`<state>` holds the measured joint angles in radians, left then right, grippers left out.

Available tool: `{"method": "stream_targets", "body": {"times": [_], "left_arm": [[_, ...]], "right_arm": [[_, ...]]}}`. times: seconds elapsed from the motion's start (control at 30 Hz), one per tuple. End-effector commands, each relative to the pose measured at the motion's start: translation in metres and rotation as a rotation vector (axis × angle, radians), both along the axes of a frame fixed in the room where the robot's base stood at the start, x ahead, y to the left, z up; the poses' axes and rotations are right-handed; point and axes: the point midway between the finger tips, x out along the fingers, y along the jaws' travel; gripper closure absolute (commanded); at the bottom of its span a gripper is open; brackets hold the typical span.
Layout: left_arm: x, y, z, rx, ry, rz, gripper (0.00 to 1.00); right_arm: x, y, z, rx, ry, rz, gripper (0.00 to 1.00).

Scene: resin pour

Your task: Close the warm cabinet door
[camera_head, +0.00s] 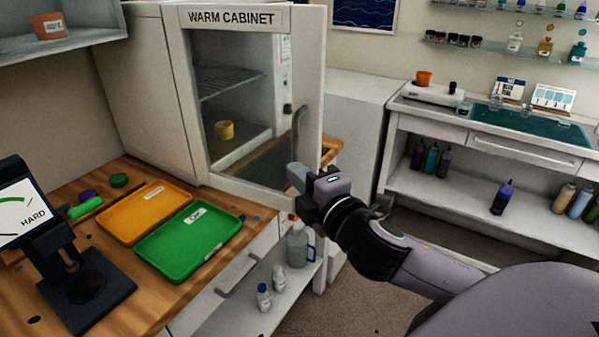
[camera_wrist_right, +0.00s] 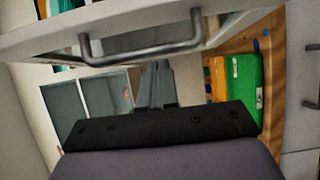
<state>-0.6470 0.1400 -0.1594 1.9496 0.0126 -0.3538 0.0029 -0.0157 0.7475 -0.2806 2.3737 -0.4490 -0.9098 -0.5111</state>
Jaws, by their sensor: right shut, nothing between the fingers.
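The warm cabinet door (camera_head: 308,90) is a white frame with a glass pane and stands open, its free edge out past the counter's front edge. Its grey handle (camera_head: 300,130) is near that free edge; the handle also crosses the top of the right wrist view (camera_wrist_right: 140,50). The cabinet body (camera_head: 150,80) is behind and left of the door. My right gripper (camera_head: 296,176) is shut and empty, close to the door's outer face just below the handle. In the wrist view its fingers (camera_wrist_right: 156,72) point toward the pane; contact is unclear. My left gripper is not in view.
An orange tray (camera_head: 122,233) and a green tray (camera_head: 160,262) lie on the wooden counter, left of the door. A scale-like device (camera_head: 85,285) stands at the lower left. A yellow cup (camera_head: 224,130) shows through the glass.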

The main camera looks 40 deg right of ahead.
Motion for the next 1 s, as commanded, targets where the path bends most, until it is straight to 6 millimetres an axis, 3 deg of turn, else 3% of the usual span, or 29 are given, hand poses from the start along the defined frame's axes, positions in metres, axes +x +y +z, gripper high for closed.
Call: {"method": "stream_targets", "body": {"times": [0.67, 1.0], "left_arm": [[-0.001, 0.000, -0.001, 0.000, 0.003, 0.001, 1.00], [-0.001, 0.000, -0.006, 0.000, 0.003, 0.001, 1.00]], "right_arm": [[-0.003, 0.001, 0.000, 0.000, 0.000, 0.000, 1.00], [0.000, -0.011, -0.002, -0.006, 0.001, 0.068, 1.00]]}}
